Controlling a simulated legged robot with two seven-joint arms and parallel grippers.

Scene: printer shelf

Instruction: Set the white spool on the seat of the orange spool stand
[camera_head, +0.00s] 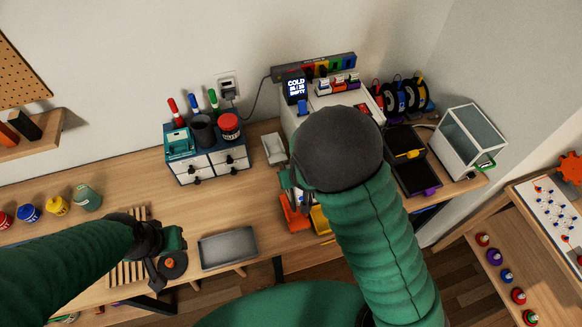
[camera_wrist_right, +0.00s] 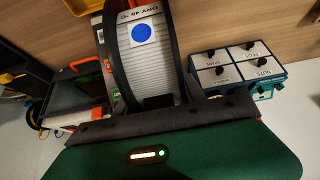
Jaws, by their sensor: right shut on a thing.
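The white spool (camera_wrist_right: 150,55), with black rims and a blue dot on a label reading DRY 45 °C, fills the middle of the right wrist view. My right gripper (camera_wrist_right: 160,102) is shut on it. In the head view my right arm hides most of the gripper and the spool. An orange part (camera_head: 295,214), apparently the spool stand, shows at the bench's front edge left of my right forearm. Its seat cannot be made out. My left gripper (camera_head: 170,258) is low over the bench by a dark disc with an orange centre; its jaw opening is unclear.
A grey tray (camera_head: 228,249) lies right of my left gripper. A drawer cabinet (camera_head: 208,163) with cups and markers stands at the back. Right of my right arm are a black bin (camera_head: 418,178), a rack of dark spools (camera_head: 403,97) and a clear-sided box (camera_head: 470,142).

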